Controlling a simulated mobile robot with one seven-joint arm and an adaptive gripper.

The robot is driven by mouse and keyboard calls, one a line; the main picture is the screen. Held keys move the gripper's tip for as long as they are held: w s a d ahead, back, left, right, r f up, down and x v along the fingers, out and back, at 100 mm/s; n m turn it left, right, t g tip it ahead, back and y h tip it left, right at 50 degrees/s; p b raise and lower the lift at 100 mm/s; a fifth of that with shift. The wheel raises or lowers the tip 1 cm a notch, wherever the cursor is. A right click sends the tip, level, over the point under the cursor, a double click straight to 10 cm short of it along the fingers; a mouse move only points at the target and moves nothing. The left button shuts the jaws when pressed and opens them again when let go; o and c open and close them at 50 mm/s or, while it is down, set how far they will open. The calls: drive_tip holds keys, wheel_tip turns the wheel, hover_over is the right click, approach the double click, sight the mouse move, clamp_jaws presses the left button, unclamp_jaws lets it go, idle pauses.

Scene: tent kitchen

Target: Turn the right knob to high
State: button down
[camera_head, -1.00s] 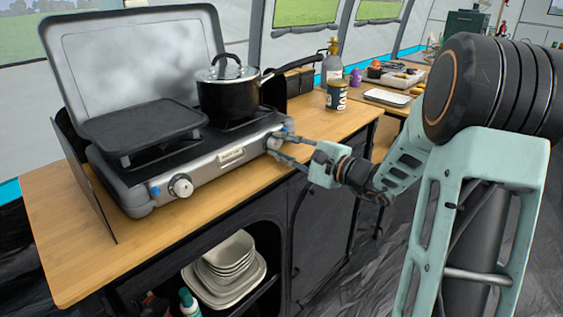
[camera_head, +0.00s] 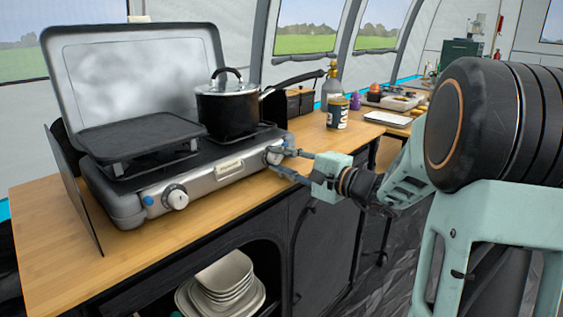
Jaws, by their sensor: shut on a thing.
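The camp stove (camera_head: 205,176) stands on the wooden counter with its lid up. Its left knob (camera_head: 175,197) is in plain view on the front panel. The right knob (camera_head: 273,156) is at the right end of the panel, partly hidden by my gripper's fingers. My gripper (camera_head: 279,161) reaches in from the right, with its fingers shut on the right knob. The knob's exact turn angle is too small and too covered to tell.
A black pot (camera_head: 228,106) with a lid sits on the right burner, its long handle pointing right. A griddle (camera_head: 141,136) covers the left burner. A can (camera_head: 337,113) and a bottle (camera_head: 331,85) stand on the counter behind my gripper. Plates (camera_head: 223,284) sit on the shelf below.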

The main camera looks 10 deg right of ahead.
drive_tip(key=c, duration=1.6)
unclamp_jaws()
drive_tip(key=v, duration=0.8)
